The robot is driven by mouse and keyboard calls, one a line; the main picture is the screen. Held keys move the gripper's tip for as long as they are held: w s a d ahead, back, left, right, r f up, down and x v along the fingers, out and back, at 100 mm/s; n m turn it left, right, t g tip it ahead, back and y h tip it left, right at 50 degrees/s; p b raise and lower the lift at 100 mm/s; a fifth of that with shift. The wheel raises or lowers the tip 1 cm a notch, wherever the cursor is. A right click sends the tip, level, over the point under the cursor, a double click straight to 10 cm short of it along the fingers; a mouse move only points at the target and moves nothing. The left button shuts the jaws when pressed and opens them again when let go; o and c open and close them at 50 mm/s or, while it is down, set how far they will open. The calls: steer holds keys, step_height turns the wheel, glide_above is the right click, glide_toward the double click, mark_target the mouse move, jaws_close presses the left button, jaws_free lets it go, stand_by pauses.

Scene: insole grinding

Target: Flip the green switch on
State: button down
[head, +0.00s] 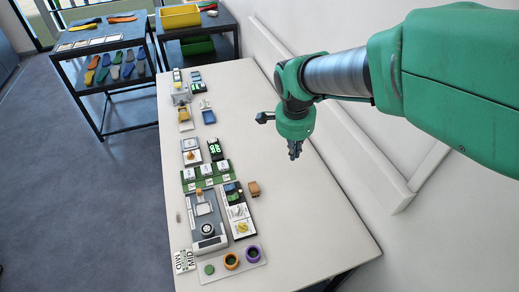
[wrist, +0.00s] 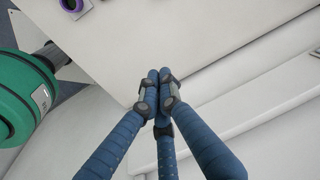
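My gripper (head: 293,152) hangs above the right part of the white table (head: 300,225), to the right of the rows of devices. In the wrist view its blue fingers (wrist: 157,85) come together at the tips with nothing between them. A green strip (head: 205,176) with white blocks lies left of the gripper, in the middle of the table. A small dark device with green marks (head: 215,149) sits behind it.
A grey machine with a round dial (head: 208,230) and a plate with an orange ring (head: 231,260) and a purple ring (head: 253,253) stand nearer. The table's right side is bare, beside a white wall. Shelves with insoles (head: 115,70) stand at back left.

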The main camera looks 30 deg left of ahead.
steer(key=s+a+f+m+p, duration=0.1)
steer(key=a+f, duration=0.3)
steer(key=a, duration=0.2)
steer(key=s+a+f+p, duration=0.1)
steer(key=a+f, duration=0.2)
steer(key=a, duration=0.3)
steer(key=m+h+p, duration=0.1)
steer(key=m, duration=0.1)
glide_above(237, 197)
steer(key=s+a, duration=0.2)
steer(key=s+a+x, duration=0.1)
steer(key=x, duration=0.6)
steer(key=shift+d+f+g, duration=0.1)
steer(key=shift+f+g, duration=0.2)
steer(key=shift+f, duration=0.1)
steer(key=f, duration=0.4)
steer(key=w+d+f+b, duration=0.1)
steer(key=f, duration=0.4)
steer(key=f+b, duration=0.1)
steer(key=f, duration=0.3)
steer(key=shift+w+d+f, duration=0.3)
steer(key=shift+d+f, duration=0.05)
steer(key=shift+d, duration=0.05)
steer(key=shift+f, duration=0.1)
